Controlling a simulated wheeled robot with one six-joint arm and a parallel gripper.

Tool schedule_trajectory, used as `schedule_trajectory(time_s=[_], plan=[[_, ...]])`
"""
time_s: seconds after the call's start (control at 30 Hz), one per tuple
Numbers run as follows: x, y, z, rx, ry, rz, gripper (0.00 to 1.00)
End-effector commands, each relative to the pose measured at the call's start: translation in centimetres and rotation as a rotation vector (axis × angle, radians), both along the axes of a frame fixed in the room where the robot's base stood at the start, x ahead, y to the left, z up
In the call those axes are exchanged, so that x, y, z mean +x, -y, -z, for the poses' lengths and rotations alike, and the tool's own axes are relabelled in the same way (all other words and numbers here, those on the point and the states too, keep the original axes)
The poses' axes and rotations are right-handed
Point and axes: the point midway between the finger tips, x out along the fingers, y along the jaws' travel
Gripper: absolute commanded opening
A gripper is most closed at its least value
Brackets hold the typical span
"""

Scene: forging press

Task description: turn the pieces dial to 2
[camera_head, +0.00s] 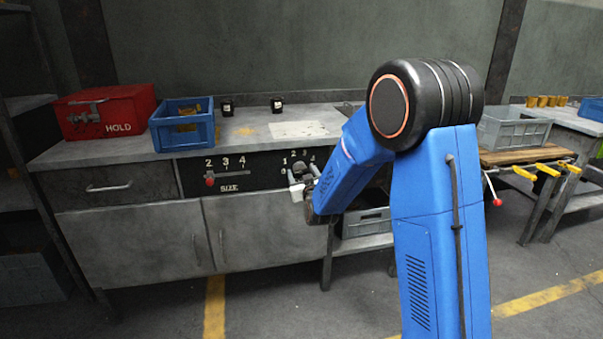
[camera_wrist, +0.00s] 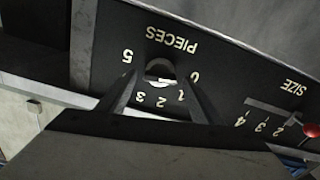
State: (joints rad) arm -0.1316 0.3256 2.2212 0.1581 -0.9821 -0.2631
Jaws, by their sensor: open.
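The pieces dial (camera_wrist: 158,70) is a small grey round knob on a black panel, seen upside down in the wrist view. White numbers and the word PIECES surround it. The 0, 1, 2, 3 and 5 can be read; where the pointer stands is hard to tell. My gripper (camera_wrist: 161,92) is open, with one finger on each side of the dial's lower part in that view. I cannot tell whether the fingers touch it.
The SIZE slider with a red knob (camera_head: 210,181) is left of the dial in the head view. Above it, the bench carries a red HOLD box (camera_head: 115,110), a blue crate (camera_head: 182,130) and two small dark cups. Grey cabinet doors (camera_head: 140,243) are below.

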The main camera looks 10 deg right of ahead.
Motion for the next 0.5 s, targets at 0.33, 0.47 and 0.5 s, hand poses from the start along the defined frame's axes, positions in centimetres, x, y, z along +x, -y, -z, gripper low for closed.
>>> schedule_trajectory(time_s=[0.33, 0.47, 0.5], plan=[[0.75, 0.02, 0.00, 0.000, 0.000, 0.000, 0.59], [0.74, 0.01, 0.00, 0.000, 0.000, 0.000, 0.45], [0.73, 0.01, 0.00, 0.000, 0.000, 0.000, 0.35]])
